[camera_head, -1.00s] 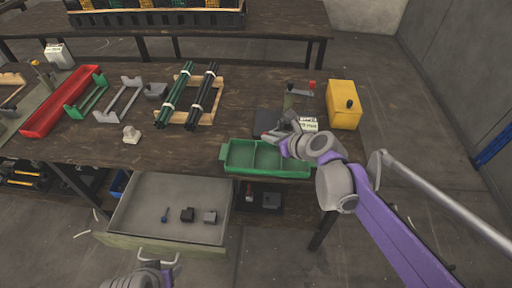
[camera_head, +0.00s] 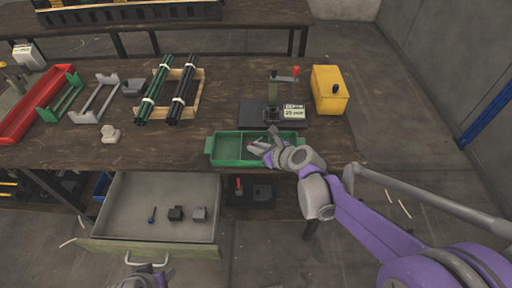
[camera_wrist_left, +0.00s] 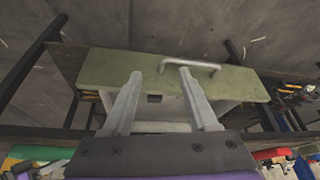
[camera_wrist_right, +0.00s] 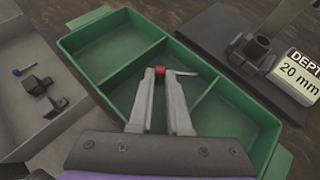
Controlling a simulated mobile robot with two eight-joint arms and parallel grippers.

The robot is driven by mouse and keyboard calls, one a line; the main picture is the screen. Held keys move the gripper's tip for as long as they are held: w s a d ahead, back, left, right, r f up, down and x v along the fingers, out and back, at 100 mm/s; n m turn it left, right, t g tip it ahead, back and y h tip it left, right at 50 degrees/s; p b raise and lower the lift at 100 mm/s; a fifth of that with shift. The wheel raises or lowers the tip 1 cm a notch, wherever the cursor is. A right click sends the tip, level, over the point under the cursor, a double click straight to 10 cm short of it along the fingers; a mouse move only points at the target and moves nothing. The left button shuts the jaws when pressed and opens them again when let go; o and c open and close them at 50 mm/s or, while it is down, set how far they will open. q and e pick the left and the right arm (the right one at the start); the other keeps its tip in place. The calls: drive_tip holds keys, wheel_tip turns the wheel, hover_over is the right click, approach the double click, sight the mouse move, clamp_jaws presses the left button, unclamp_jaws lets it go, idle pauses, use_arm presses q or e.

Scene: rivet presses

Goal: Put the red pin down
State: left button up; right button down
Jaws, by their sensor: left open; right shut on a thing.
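The red pin (camera_wrist_right: 160,71) shows as a small red end between the fingertips of my right gripper (camera_wrist_right: 160,76) in the right wrist view. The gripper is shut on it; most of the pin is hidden. In the head view my right gripper (camera_head: 262,147) is over the green divided tray (camera_head: 224,161). My left gripper (camera_wrist_left: 158,82) is open, near the drawer handle (camera_wrist_left: 190,64).
Behind the tray stands a press (camera_head: 273,90) with a dark base and a "20 mm" depth sign (camera_head: 293,112). A yellow box (camera_head: 328,92) is at its right. The open drawer (camera_head: 120,200) holds a blue pin and two dark blocks.

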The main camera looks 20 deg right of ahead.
drive_tip(key=shift+f, duration=0.1)
drive_tip(key=c, duration=0.9)
unclamp_jaws()
drive_tip(key=shift+o, duration=0.2)
drive_tip(key=shift+s+r, duration=0.1)
drive_tip(key=shift+r, duration=0.2)
drive_tip(key=p+v, duration=0.3)
drive_tip(key=v, duration=0.8)
drive_tip(key=s+f+n+g+h, duration=0.2)
drive_tip(key=s+n, duration=0.8)
drive_tip(key=n, duration=0.5)
drive_tip(key=s+f+n+g+h, duration=0.2)
drive_tip(key=s+f+n, duration=0.3)
drive_tip(key=s+n, duration=0.5)
drive_tip(key=a+n+g, duration=0.1)
drive_tip(key=n, duration=0.5)
drive_tip(key=shift+f+g+h, duration=0.2)
drive_tip(key=shift+g+h, duration=0.2)
